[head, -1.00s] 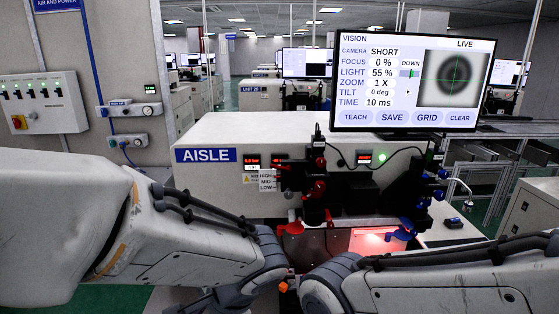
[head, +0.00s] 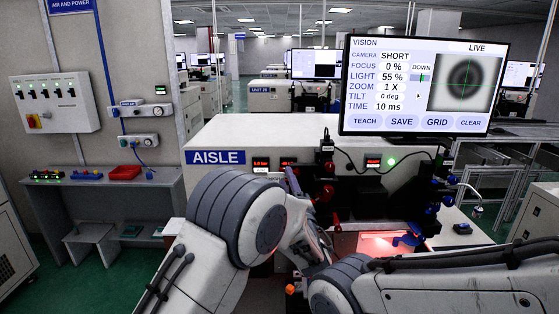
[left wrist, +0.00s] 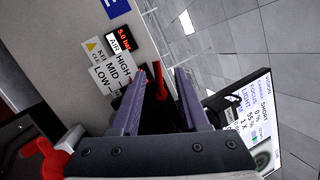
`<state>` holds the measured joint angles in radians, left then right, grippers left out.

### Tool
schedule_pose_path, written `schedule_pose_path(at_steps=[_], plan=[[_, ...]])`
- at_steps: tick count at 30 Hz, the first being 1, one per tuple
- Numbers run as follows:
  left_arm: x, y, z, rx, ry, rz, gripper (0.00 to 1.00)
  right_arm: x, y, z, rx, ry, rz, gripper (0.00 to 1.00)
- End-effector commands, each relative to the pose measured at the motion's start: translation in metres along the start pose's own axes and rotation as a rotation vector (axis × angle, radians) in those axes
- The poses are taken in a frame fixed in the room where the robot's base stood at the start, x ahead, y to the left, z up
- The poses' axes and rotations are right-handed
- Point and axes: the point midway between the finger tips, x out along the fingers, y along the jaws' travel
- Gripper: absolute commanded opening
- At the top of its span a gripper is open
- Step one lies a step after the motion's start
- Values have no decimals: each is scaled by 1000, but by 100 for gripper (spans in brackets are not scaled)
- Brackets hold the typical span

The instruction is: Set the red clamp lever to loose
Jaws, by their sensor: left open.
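My left gripper (left wrist: 156,95) is open; its two purple-grey fingers point away from the wrist camera. A narrow red part (left wrist: 159,82) shows between the fingertips, beside a HIGH/MID/LOW label (left wrist: 112,72). It is likely the clamp lever, but its setting is unclear. Whether a finger touches it I cannot tell. Another red handle (left wrist: 42,158) is at lower left in the wrist view. In the head view my left gripper (head: 292,181) shows only as a sliver at the machine's red knobs (head: 327,166). My left arm hides much of that stand. My right gripper is out of sight.
The monitor (head: 425,86) stands above the machine, showing a dark ring. A blue-knobbed stand (head: 432,195) and a lit red plate (head: 375,244) are to the right. A side bench (head: 105,180) with a red tray (head: 124,173) is at left.

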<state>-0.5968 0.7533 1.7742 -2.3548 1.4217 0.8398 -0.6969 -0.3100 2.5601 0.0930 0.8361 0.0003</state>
Motion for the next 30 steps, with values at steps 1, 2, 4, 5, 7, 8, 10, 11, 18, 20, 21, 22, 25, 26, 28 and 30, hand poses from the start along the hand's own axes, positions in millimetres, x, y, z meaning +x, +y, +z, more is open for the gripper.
schedule_pose_path(at_steps=[1, 2, 4, 5, 7, 8, 10, 11, 18, 20, 21, 22, 25, 26, 28, 30], plan=[[12, -3, 3, 2, -4, 3, 45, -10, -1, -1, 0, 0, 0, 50], [17, -4, 3, 1, -4, 3, 45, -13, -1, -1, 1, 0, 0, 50], [31, -4, 3, 1, -4, 3, 45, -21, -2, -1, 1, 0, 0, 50], [37, -4, 3, 2, -4, 3, 45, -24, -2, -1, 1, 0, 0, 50], [50, -3, 3, 1, -4, 4, 45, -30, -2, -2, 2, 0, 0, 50], [55, -3, 3, 1, -4, 4, 45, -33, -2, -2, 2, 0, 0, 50], [65, -3, 3, 2, -2, 3, 45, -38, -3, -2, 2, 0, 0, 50], [69, -2, 2, 2, -2, 4, 45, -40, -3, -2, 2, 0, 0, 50], [85, 0, 1, 2, -1, 4, 45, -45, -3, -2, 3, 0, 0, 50], [85, 0, 1, 2, -1, 4, 45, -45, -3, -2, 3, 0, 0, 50], [85, 1, 1, 2, -1, 4, 45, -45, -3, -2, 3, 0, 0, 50], [85, 1, 1, 2, -1, 4, 45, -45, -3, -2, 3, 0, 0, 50], [85, 1, 1, 2, -1, 4, 45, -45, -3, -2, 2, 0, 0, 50], [85, 1, 1, 2, -1, 4, 41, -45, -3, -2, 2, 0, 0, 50], [85, 1, 1, 2, -1, 4, 14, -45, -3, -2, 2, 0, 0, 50], [85, 1, 1, 2, -1, 4, 0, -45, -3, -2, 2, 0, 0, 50]])
